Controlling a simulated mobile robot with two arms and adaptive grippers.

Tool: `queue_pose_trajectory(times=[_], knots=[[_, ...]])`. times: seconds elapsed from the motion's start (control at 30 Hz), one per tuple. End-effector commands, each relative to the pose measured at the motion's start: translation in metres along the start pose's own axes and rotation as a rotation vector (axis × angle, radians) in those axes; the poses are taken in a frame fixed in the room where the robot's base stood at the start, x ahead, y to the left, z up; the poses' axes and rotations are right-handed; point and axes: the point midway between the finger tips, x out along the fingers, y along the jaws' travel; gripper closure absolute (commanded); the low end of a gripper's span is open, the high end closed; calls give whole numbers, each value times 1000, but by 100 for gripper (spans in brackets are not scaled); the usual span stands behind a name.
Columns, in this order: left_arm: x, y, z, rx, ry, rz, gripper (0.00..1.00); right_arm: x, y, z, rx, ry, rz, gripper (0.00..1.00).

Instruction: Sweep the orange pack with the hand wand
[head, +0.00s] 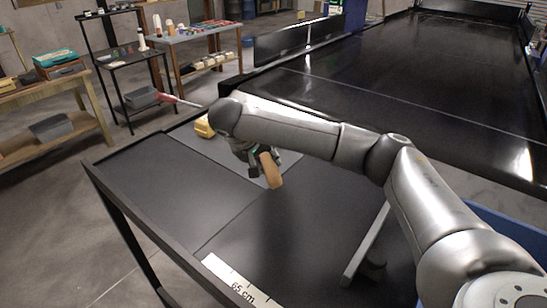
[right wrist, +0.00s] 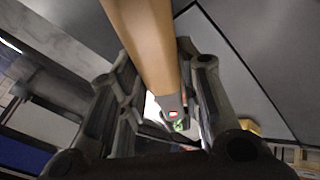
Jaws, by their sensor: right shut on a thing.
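My right gripper (head: 258,163) is shut on the tan handle of the hand wand (head: 271,169), above the grey mat. In the right wrist view, the tan wand (right wrist: 145,40) runs between both fingers of the gripper (right wrist: 165,105). A grey part with a small red mark shows at its lower end there. A yellow-orange pack (head: 204,128) lies at the far left of the mat, partly hidden behind my right wrist and apart from the gripper. A yellowish piece (right wrist: 250,127) at the right of the wrist view may be the same pack. My left gripper is out of view.
The dark table (head: 165,195) is clear on its left and front, with a white "65 cm" label (head: 232,283). Shelves stand behind at left.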

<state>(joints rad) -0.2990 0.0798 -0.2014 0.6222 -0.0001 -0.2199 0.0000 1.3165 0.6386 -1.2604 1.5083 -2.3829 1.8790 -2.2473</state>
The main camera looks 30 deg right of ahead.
Motion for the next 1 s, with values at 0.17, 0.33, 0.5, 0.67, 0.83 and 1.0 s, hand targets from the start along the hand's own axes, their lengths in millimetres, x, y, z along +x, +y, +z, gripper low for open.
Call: queue_pose_trajectory(times=[0.17,0.33,0.5,0.67,0.83,1.0], knots=[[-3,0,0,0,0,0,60,-8,-12,-4,1,2,0,100],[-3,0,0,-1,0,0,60,-15,-24,-7,0,3,1,100],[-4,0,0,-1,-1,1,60,-11,-18,-6,3,1,3,100],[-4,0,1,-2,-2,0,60,-5,-7,-3,3,2,2,100],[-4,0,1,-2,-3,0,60,-1,1,-1,2,2,1,100],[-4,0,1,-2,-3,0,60,0,4,0,2,2,1,100]])
